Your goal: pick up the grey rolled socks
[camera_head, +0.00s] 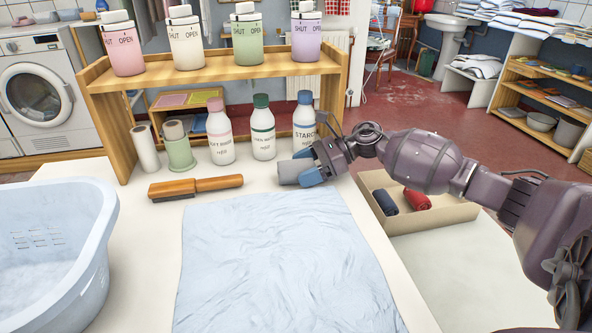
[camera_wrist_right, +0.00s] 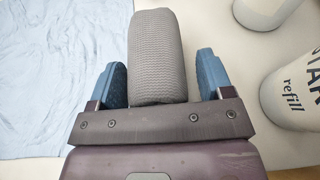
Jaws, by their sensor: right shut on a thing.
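The grey rolled socks (camera_head: 288,172) are at the back edge of the light blue cloth, in front of the white bottles. They also show in the wrist view (camera_wrist_right: 157,50) as a ribbed grey roll between two blue fingers. My right gripper (camera_head: 309,171) reaches in from the right and is shut on the grey rolled socks. The wrist view (camera_wrist_right: 160,82) shows one finger on each side of the roll. I cannot tell whether the roll still touches the table. My left gripper is not in view.
A starch bottle (camera_head: 304,122) stands close behind my right gripper, under a wooden shelf (camera_head: 215,74). A brush (camera_head: 196,187) lies left of it. A cardboard box (camera_head: 455,214) with dark and red rolls is at right. A blue-white basin (camera_head: 95,240) stands left.

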